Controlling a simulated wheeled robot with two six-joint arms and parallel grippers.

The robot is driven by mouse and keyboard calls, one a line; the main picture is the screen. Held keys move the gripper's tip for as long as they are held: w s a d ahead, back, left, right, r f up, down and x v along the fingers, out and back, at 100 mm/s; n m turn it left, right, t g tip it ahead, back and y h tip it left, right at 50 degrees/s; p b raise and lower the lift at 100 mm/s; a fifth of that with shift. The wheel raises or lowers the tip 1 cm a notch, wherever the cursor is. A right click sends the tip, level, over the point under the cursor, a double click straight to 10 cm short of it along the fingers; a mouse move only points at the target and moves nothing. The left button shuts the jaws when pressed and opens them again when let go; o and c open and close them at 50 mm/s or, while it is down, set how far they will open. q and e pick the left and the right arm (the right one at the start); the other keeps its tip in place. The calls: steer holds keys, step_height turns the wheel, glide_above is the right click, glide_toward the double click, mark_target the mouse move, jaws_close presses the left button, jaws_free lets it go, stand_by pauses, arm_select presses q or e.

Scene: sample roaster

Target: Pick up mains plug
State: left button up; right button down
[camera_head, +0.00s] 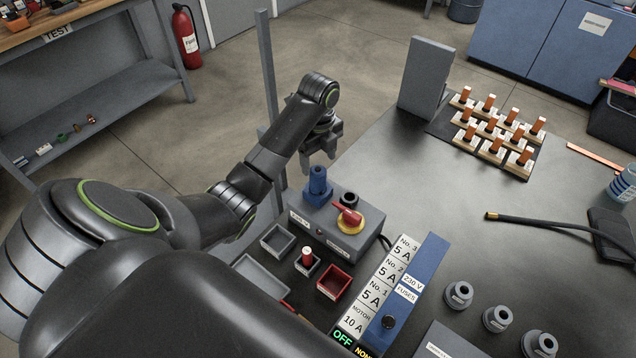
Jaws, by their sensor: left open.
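A blue plug (318,180), which looks like the mains plug, stands upright at the back left of a grey switch box (325,222). The box also carries a red rotary handle on a yellow disc (349,219) and a black round fitting (349,199). My left gripper (319,157) is open and empty, fingers pointing down. In the picture it is just above and behind the blue plug, apart from it; the exact gap in depth is hard to tell. My right gripper is not in view.
Small trays, one red (334,283), lie in front of the box. A blue fuse panel (414,290) reading OFF stands right of them. A grey upright block (425,78), wooden blocks with orange pegs (492,128) and a black cable (545,226) are on the bench. A grey post (268,90) rises behind my left arm.

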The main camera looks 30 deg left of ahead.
mark_target(317, 169)
arm_select(q)
steer(key=shift+s+f+b, duration=0.2)
steer(key=shift+f+b, duration=0.75)
steer(key=shift+f, duration=0.3)
steer(key=shift+s+f+b, duration=0.15)
steer(key=shift+f+b, duration=0.75)
steer(key=shift+f, duration=0.3)
steer(key=shift+f+p, duration=0.35)
steer(key=shift+f, duration=0.45)
steer(key=c, duration=1.1)
steer(key=shift+c, duration=0.4)
steer(key=shift+r, duration=0.2)
